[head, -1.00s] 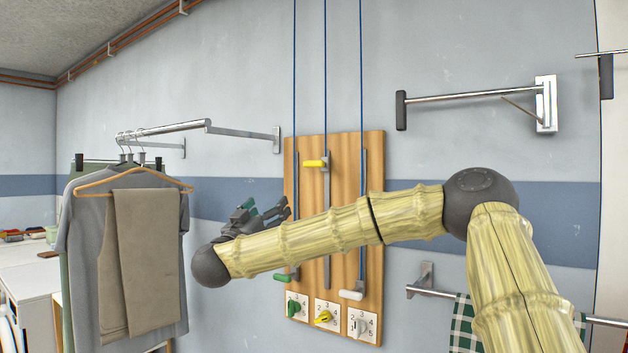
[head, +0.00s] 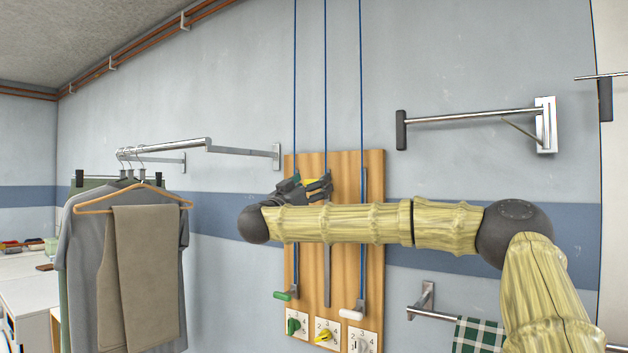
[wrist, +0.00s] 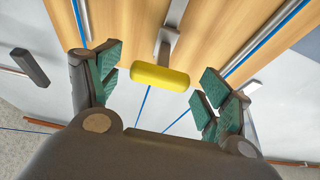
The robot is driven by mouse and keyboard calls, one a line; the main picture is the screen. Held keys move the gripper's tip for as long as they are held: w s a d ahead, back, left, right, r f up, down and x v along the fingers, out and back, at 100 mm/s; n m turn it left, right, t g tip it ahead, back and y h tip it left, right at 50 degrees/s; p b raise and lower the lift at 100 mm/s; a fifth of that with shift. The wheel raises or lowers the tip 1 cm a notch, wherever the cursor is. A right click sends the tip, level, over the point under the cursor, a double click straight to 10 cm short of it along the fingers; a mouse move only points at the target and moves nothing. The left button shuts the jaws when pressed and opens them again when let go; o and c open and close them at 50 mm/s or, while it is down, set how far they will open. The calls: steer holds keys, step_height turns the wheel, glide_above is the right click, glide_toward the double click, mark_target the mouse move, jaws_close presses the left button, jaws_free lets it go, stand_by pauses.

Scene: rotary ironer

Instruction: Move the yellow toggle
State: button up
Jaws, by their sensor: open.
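The yellow toggle (wrist: 160,77) is a rounded bar on a grey stem, set in the middle metal slot of a wooden board (head: 345,270). In the wrist view it lies between the two spread finger pads of my gripper (wrist: 159,84), with gaps on both sides. In the head view my gripper (head: 306,188) is at the upper part of the board, and the toggle (head: 312,184) shows only partly behind the fingers. My gripper is open and holds nothing.
A green handle (head: 286,295) and a white handle (head: 351,314) sit low in the side slots. Below are numbered plates with green, yellow (head: 324,335) and white knobs. Blue cords run upward. Clothes hang on a rail (head: 180,145) at left.

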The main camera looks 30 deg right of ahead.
steer(key=shift+w+d+r, duration=0.25)
steer(key=shift+d+r, duration=0.05)
steer(key=shift+d, duration=0.3)
